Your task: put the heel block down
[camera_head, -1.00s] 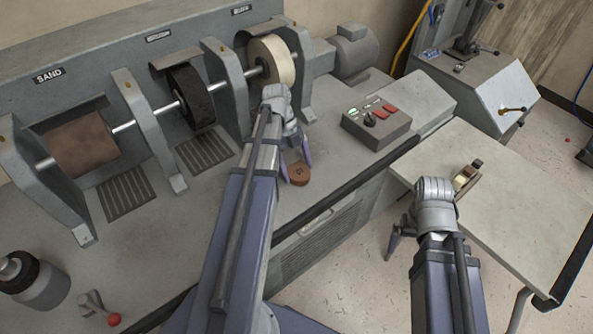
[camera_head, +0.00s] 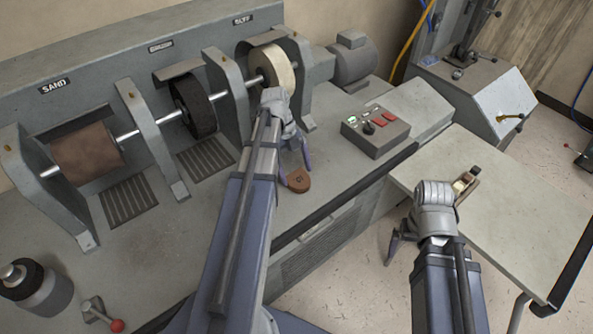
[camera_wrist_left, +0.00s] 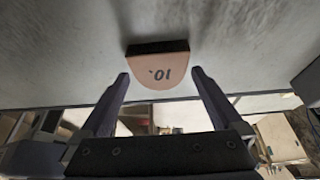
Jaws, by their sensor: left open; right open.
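The heel block (camera_head: 299,181) is a small brown D-shaped piece resting on the grey bench top, close to its front edge. In the left wrist view the heel block (camera_wrist_left: 160,66) shows a dark flat side and a tan face with dark marks like "10". My left gripper (camera_head: 294,166) is open, its fingers just behind the block in the head view. In the left wrist view the left gripper (camera_wrist_left: 160,78) has its fingertips apart on both sides of the block, with gaps to it. My right gripper (camera_head: 392,247) is open and empty, in front of the side table.
Behind my left arm stand a sanding drum (camera_head: 87,152), a black brush wheel (camera_head: 193,104) and a pale buffing wheel (camera_head: 272,70). A control box (camera_head: 376,131) sits to the right. The side table (camera_head: 520,215) holds a small tool (camera_head: 466,184).

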